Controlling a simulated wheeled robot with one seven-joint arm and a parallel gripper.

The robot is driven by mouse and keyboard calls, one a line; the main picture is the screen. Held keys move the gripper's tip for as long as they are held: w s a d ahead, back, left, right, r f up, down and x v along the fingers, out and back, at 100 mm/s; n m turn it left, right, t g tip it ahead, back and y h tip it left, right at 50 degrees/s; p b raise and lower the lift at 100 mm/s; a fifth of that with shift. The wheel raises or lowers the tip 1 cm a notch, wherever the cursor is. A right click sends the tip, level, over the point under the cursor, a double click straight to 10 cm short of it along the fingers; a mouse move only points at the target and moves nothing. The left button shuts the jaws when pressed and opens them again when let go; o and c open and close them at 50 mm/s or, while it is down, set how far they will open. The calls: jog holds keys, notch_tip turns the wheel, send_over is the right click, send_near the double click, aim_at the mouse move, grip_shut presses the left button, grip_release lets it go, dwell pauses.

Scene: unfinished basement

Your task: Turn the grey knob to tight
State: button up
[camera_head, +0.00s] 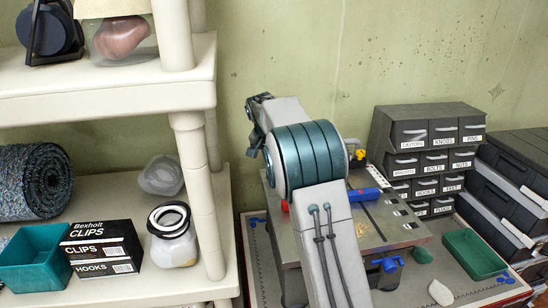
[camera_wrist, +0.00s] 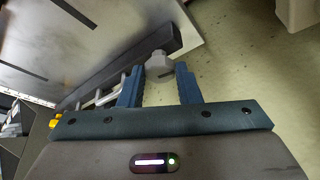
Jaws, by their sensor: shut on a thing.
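The grey knob (camera_wrist: 157,61) shows in the wrist view, beside a dark bar along the edge of a metal plate (camera_wrist: 85,40). A small dark mark shows on its near side. My gripper (camera_wrist: 160,74) has its blue fingers on either side of the knob and is shut on it. No "tight" marking can be made out. In the head view my own arm hides the knob and the fingers. The metal-topped bench unit (camera_head: 385,225) stands behind and right of my arm there.
Cream shelves (camera_head: 110,95) at left hold a rolled carpet (camera_head: 35,180), a clips box (camera_head: 102,248) and a jar (camera_head: 173,240). A drawer cabinet (camera_head: 424,160) and a green tray (camera_head: 474,254) are at right. A blue-handled item (camera_head: 364,194) lies on the bench unit.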

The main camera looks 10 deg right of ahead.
jog(key=o, duration=1)
jog(key=shift+c, duration=0.2)
jog(key=v, duration=1.3)
jog(key=shift+r+b, duration=0.4)
jog(key=shift+b, duration=0.05)
jog(key=shift+s, duration=0.15)
